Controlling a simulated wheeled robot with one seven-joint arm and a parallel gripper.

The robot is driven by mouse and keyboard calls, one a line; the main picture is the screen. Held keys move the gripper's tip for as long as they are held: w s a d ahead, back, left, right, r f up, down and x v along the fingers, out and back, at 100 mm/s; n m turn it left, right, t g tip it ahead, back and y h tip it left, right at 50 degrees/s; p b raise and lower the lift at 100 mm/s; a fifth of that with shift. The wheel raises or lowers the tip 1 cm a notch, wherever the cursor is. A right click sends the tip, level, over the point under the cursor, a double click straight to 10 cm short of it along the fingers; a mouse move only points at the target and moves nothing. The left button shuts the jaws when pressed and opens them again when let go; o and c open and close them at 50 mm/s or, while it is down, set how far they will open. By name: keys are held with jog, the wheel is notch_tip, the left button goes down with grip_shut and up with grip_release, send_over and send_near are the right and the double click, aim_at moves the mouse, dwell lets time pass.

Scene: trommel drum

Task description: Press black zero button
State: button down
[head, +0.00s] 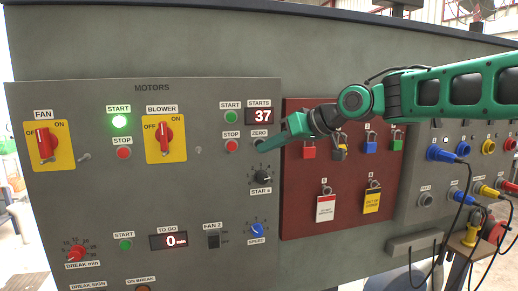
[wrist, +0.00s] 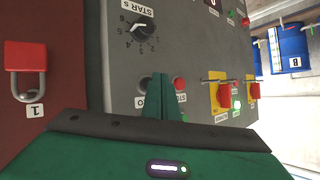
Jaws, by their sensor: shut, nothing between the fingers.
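The black zero button sits under its ZERO label (head: 260,133) on the grey motors panel (head: 100,200), right of the red STOP button (head: 232,146). In the wrist view the closed fingers (wrist: 160,95) point at the panel, between the partly hidden label (wrist: 140,102) and the red button (wrist: 179,83). The STARTS display (head: 261,115) reads 37.
The STAR s knob (head: 263,178) is just below my gripper. A maroon lock board (head: 295,215) with several padlocks is to the right; a red padlock (wrist: 25,57) shows in the wrist view. The BLOWER switch (head: 166,135) is left. The green START light (head: 119,122) is lit.

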jog(key=shift+w+a, duration=0.1)
jog(key=shift+w, duration=0.25)
jog(key=shift+w+a, duration=0.15)
jog(key=shift+w, duration=0.3)
dwell(0.9)
jog(key=shift+s, duration=0.1)
jog(key=shift+s+d, duration=0.25)
jog(key=shift+s, duration=0.5)
jog(key=shift+s+d, duration=0.25)
jog(key=shift+s, duration=0.55)
jog(key=shift+s+d, duration=0.2)
jog(key=shift+s, duration=0.6)
jog(key=shift+s+d, duration=0.25)
jog(key=shift+s, duration=0.55)
